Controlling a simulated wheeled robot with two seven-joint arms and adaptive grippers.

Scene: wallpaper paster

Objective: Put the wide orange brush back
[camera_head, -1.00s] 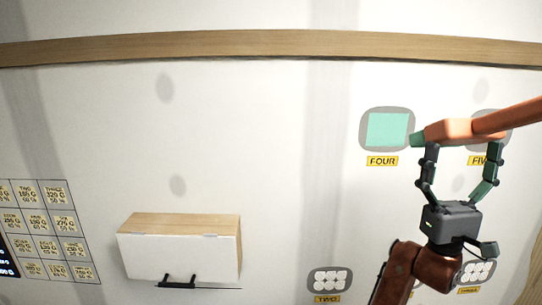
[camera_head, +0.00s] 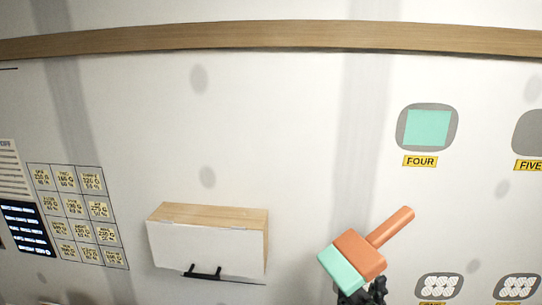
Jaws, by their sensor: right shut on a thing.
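The wide orange brush (camera_head: 358,252) has an orange head and handle and a mint-green bristle edge. It is tilted, with its handle pointing up and to the right and its bristles at the lower left. My right gripper (camera_head: 362,288) is shut on the brush from below; only its dark fingers show at the bottom of the picture, partly hidden by the brush head. The brush is held in front of the white wall, below and left of the FOUR patch. My left gripper is not in view.
A wall cabinet (camera_head: 208,243) with a wooden top, white front and black handle hangs left of the brush. A mint square (camera_head: 427,128) sits on a grey patch above the FOUR label (camera_head: 420,161). A label chart (camera_head: 77,215) and dark screen (camera_head: 22,229) are at the left.

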